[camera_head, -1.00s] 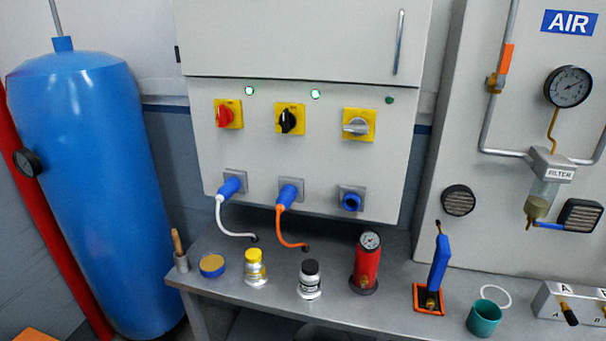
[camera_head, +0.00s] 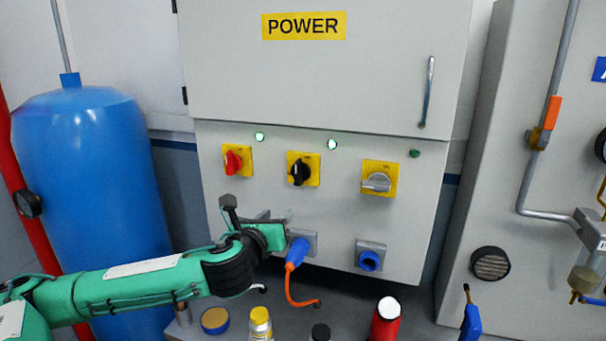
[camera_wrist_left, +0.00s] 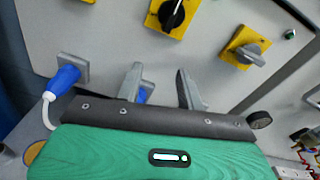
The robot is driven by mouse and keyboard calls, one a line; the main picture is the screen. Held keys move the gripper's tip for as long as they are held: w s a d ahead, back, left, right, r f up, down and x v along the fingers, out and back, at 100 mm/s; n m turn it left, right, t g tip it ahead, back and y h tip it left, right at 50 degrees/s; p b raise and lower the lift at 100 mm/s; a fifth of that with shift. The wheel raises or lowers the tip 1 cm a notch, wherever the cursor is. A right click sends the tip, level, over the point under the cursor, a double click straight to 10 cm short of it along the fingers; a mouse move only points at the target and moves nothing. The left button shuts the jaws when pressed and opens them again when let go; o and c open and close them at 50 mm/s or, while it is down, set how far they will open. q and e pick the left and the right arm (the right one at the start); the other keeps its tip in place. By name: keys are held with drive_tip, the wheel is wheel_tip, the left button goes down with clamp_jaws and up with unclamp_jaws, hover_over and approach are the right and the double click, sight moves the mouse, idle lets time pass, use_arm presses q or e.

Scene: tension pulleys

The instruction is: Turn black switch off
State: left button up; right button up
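The black switch (camera_head: 300,171) is a rotary knob on a yellow plate, in the middle of a row of switches on the grey power cabinet (camera_head: 330,225). Its knob stands roughly upright, and a lit light (camera_head: 332,144) is above it. In the left wrist view the black switch (camera_wrist_left: 172,14) is at the top edge, partly cut off. My left gripper (camera_head: 272,216) is in front of the cabinet, below and left of the black switch, apart from it. In the left wrist view its two fingers (camera_wrist_left: 160,88) are spread with nothing held between them. My right gripper is not in view.
A red switch (camera_head: 233,160) is left and a grey switch (camera_head: 378,182) right of the black one. A blue plug (camera_head: 297,252) with an orange cable sits below, beside a blue socket (camera_head: 370,260). Bottles stand on the bench below. The panel face around the switches is clear.

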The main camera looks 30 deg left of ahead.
use_arm(q)
wheel_tip(320, 180, up, 4)
drive_tip(key=s+m+t, duration=0.1)
drive_tip(key=m, duration=0.1)
drive_tip(key=p, duration=0.5)
approach(296, 172)
drive_tip(key=shift+m, duration=0.3)
drive_tip(key=x, duration=0.7)
drive_tip(key=shift+r, duration=0.1)
drive_tip(key=shift+f+x, duration=0.2)
drive_tip(key=shift+x, duration=0.65)
clamp_jaws()
